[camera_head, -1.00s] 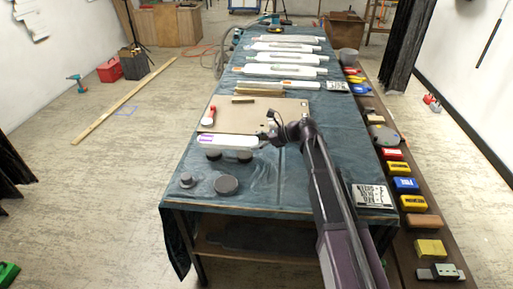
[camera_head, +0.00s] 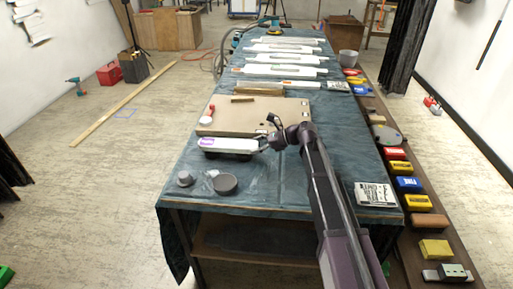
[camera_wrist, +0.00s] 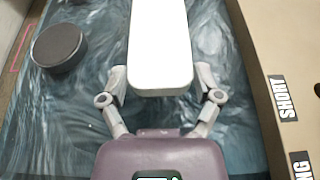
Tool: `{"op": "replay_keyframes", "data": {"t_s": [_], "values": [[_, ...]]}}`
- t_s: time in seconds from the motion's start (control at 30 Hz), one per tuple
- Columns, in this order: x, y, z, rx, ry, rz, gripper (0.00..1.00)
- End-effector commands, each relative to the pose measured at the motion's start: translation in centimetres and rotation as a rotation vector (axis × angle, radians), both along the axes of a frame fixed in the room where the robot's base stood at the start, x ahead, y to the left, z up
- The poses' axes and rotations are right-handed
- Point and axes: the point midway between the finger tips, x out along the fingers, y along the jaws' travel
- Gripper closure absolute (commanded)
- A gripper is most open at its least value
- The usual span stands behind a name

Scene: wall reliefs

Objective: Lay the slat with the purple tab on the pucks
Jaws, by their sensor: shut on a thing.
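The white slat (camera_head: 230,145) with the purple tab (camera_head: 207,142) at its left end lies just in front of the tan board in the head view. My gripper (camera_head: 266,143) is shut on its right end. In the wrist view the slat (camera_wrist: 160,45) runs up between the fingers (camera_wrist: 161,78). Dark shapes show under the slat's front edge; I cannot tell whether it touches the pucks there. Two grey pucks stand uncovered nearer the front edge, a wide one (camera_head: 224,184) and a smaller one (camera_head: 184,179). A dark-topped puck (camera_wrist: 60,46) shows at left in the wrist view.
Several other white slats (camera_head: 285,59) lie farther back on the cloth-covered table (camera_head: 340,150). Coloured blocks (camera_head: 407,184) line the right-hand ledge.

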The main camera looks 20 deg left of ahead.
Motion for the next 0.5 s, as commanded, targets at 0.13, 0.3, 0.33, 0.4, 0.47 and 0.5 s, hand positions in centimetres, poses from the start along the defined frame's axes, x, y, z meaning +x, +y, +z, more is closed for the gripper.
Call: {"op": "replay_keyframes", "data": {"t_s": [0.13, 0.3, 0.33, 0.4, 0.47, 0.5], "values": [[-0.01, 0.01, 0.07, 0.001, 0.0, 0.0, 0.72], [-0.02, 0.03, -0.26, 0.001, 0.0, 0.0, 0.72], [-0.01, 0.02, -0.33, 0.001, 0.0, 0.0, 0.72], [-0.02, 0.02, -0.49, 0.001, 0.0, 0.0, 0.72], [-0.02, 0.03, -0.61, 0.001, 0.0, 0.0, 0.72], [-0.02, 0.02, -0.69, 0.001, 0.0, 0.0, 0.72]]}}
